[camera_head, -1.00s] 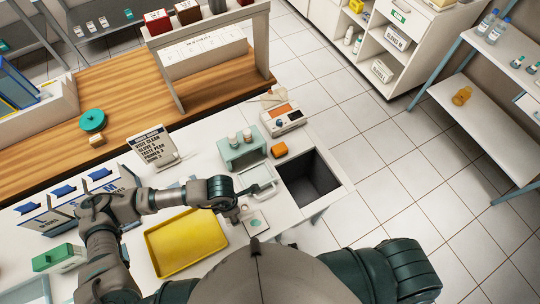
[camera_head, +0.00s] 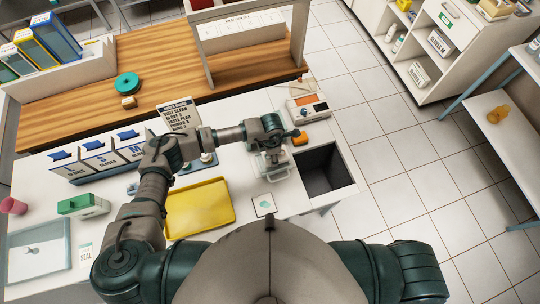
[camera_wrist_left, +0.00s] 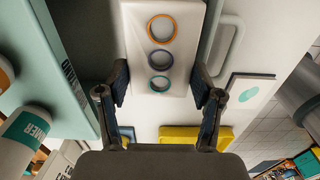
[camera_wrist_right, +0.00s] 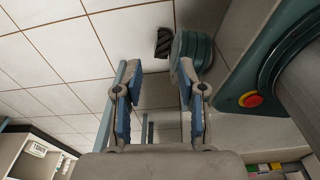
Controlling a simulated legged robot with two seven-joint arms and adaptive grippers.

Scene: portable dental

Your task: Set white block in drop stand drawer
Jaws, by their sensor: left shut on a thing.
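The drawer's handle (camera_wrist_left: 230,50) shows right of the block. I cannot tell whether the block touches the drawer. The teal drop stand (camera_wrist_left: 68,70) is on the left in that view; my gripper mostly hides it in the head view. My right gripper (camera_wrist_right: 160,105) is open and empty over the floor.
A yellow tray (camera_head: 200,207) and a small card (camera_head: 263,205) lie nearer on the counter. A white bottle (camera_wrist_left: 25,130) is left in the wrist view.

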